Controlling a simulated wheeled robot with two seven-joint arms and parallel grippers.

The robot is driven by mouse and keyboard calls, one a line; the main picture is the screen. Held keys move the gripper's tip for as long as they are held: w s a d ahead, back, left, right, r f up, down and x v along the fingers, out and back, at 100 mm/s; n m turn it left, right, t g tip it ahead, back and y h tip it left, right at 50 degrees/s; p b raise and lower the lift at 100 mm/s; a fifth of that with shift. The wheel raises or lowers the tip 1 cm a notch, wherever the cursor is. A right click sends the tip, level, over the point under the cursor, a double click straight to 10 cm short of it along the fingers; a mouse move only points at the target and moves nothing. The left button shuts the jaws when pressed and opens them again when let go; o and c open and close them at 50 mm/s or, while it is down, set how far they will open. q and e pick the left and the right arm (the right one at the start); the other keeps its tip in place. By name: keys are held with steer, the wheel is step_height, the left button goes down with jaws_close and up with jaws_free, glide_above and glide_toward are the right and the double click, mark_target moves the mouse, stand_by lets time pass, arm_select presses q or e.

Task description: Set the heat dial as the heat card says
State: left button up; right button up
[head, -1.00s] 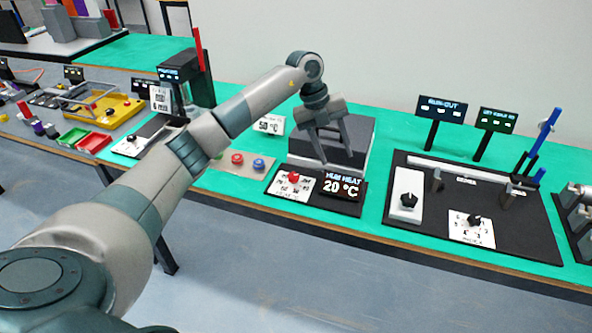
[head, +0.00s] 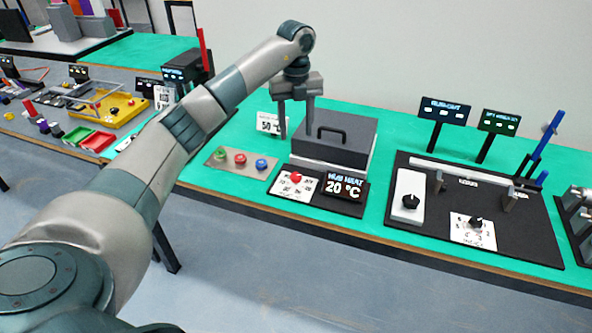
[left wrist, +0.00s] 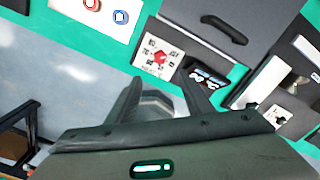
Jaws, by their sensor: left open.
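The heat dial is a red knob (head: 296,178) on a white marked plate in front of a grey lidded box; it also shows in the left wrist view (left wrist: 160,57). The display (head: 344,187) beside it reads 20 °C. The heat card (head: 267,122) is a small white sign at the box's back left. It reads 50, with its right part hidden by a gripper finger. My left gripper (head: 297,130) is open and empty, raised above the back left of the box and apart from the dial. My right gripper is not in view.
The grey box (head: 331,150) has a black handle on its lid. A plate with green, red and blue buttons (head: 240,160) lies left of the dial. A black panel (head: 520,225) with a black knob (head: 475,222) and posts stands at right. Green tabletop between them is clear.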

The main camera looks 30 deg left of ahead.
mark_target(296, 176)
arm_select(q)
step_height(296, 176, down, 15)
steer(key=p, duration=0.4)
steer(key=shift+r, duration=0.2)
steer(key=shift+f, duration=0.7)
steer(key=c, duration=1.1)
steer(key=shift+o, duration=0.3)
